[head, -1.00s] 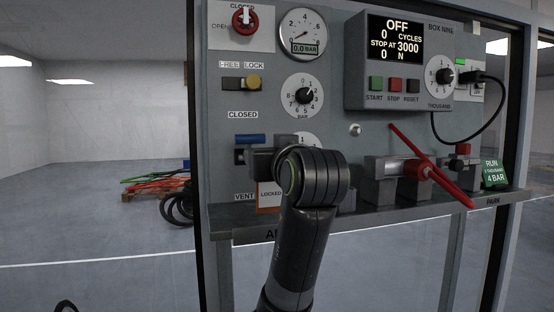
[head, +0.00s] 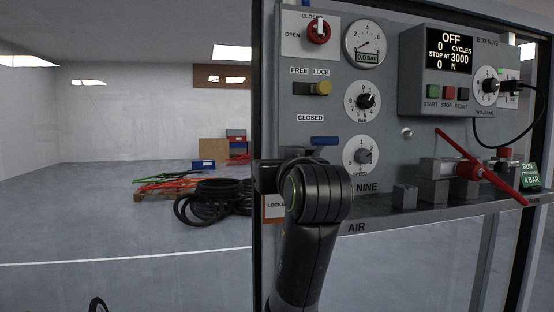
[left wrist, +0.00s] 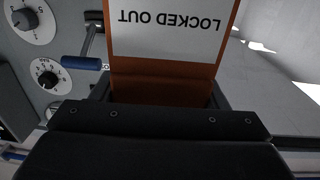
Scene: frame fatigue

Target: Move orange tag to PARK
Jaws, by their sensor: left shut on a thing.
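The orange tag (head: 274,208) has a white "LOCKED OUT" label and hangs at the panel's left edge in the head view. It fills the top middle of the left wrist view (left wrist: 165,75), upside down. My left gripper (head: 266,178) is shut on the tag; its fingertips are partly hidden behind my wrist in the head view. The shelf (head: 425,208) runs along the panel's bottom; its right end, where PARK is marked, is far right of the tag. My right gripper is not in view.
A blue lever (head: 324,140) stands out from the panel near my wrist. A red lever (head: 480,165) and grey blocks (head: 405,193) stand over the shelf. A green card (head: 530,175) is at the right. Black hoses (head: 215,198) lie on the floor left, where space is open.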

